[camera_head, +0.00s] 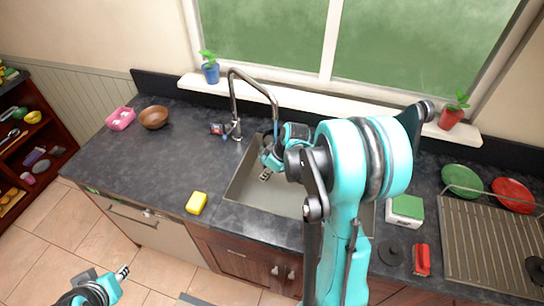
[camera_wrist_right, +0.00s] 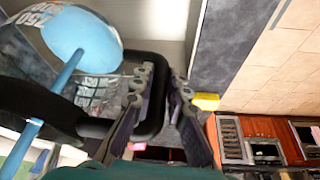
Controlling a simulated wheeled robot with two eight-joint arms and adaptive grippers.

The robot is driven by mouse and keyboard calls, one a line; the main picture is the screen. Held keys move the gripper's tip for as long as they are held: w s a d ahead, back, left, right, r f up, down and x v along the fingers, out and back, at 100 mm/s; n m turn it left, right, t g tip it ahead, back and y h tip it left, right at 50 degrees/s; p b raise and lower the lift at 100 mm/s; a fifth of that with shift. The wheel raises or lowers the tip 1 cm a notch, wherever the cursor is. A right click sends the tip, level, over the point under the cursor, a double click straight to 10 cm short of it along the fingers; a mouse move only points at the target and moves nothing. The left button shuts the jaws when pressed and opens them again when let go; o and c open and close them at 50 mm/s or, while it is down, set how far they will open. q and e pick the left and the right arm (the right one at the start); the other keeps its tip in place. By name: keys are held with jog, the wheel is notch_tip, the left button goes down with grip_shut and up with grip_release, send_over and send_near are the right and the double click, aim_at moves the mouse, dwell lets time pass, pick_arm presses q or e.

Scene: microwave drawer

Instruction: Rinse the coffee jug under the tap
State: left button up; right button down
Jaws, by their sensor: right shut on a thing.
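My right gripper (camera_wrist_right: 160,85) is shut on the black handle (camera_wrist_right: 153,120) of the coffee jug, a clear glass vessel (camera_wrist_right: 30,65) with measuring marks at the upper left of the wrist view. A blue stream (camera_wrist_right: 68,75) and a round blue patch show at the glass; I cannot tell exactly how they meet it. In the head view my right gripper (camera_head: 268,163) is over the left part of the sink (camera_head: 240,190), below the curved tap (camera_head: 273,95). My right arm hides most of the jug there. My left gripper (camera_head: 122,272) is empty at the lower left, above the floor.
A yellow sponge (camera_head: 196,203) lies left of the sink on the dark counter (camera_head: 120,160). A green-topped box (camera_head: 406,211), a red brush (camera_head: 422,260) and a ridged drainer (camera_head: 490,245) with plates are at the right. A bowl (camera_head: 153,117) stands at the left.

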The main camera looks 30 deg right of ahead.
jog(key=shift+w+a, duration=0.15)
jog(key=shift+w, duration=0.4)
jog(key=s+a, duration=0.2)
jog(key=a, duration=0.5)
jog(key=shift+a+b, duration=0.35)
dwell(1.2)
jog(key=s+a+r+p, duration=0.1)
jog(key=a+r+p, duration=0.2)
jog(key=a+r, duration=0.1)
jog(key=shift+s+a, duration=0.2)
jog(key=shift+a, duration=0.25)
dwell(0.4)
